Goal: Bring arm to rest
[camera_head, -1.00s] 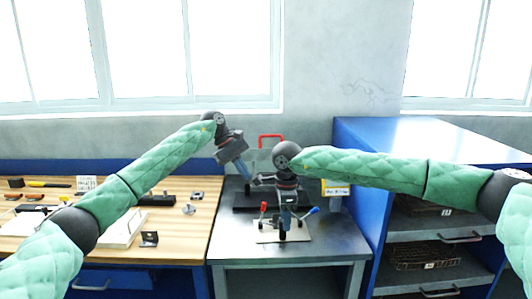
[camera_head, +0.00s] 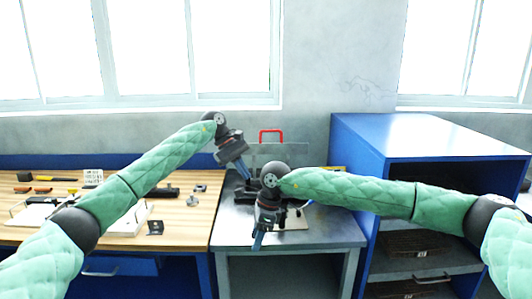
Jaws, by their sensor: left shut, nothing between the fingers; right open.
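My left arm reaches in from the left in a green quilted sleeve. Its gripper (camera_head: 244,172) is shut and empty, angled down above the left back part of the grey metal table. My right arm comes in from the right, also in a green sleeve. Its gripper (camera_head: 257,240) points down at the front of the grey table and is apart from the left one. The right gripper is open and I see nothing held in it. It hides part of the fixture on the table.
The grey table (camera_head: 325,230) carries a fixture with a red handle (camera_head: 271,135) at its back. A wooden bench (camera_head: 185,225) with tools and a white tray (camera_head: 130,222) lies left. A blue shelf unit (camera_head: 400,140) stands right, with wire baskets (camera_head: 418,243) inside.

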